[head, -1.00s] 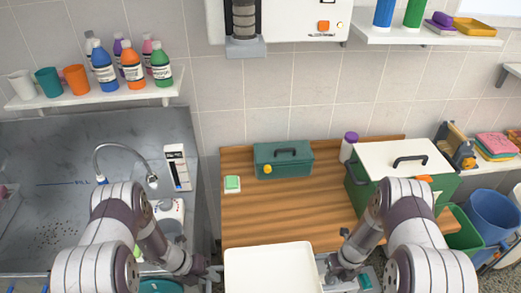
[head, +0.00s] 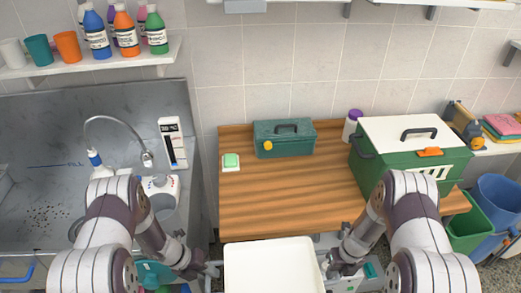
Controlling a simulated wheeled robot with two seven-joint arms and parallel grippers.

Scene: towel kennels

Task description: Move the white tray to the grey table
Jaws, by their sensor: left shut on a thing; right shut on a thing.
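The white tray (head: 270,268) is at the bottom middle of the head view, in front of the wooden table's near edge. Its lower part is cut off by the frame. My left gripper (head: 214,270) is shut on the tray's left side. My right gripper (head: 326,266) is shut on the tray's right side. The tray looks empty and about level. I cannot make out a grey table in this view.
A wooden table (head: 275,200) holds a teal toolbox (head: 284,140), a green button box (head: 231,161), a purple-capped bottle (head: 351,125) and a green case with a white lid (head: 410,155). A steel sink (head: 50,150) is at left; green (head: 470,228) and blue (head: 497,205) bins are at right.

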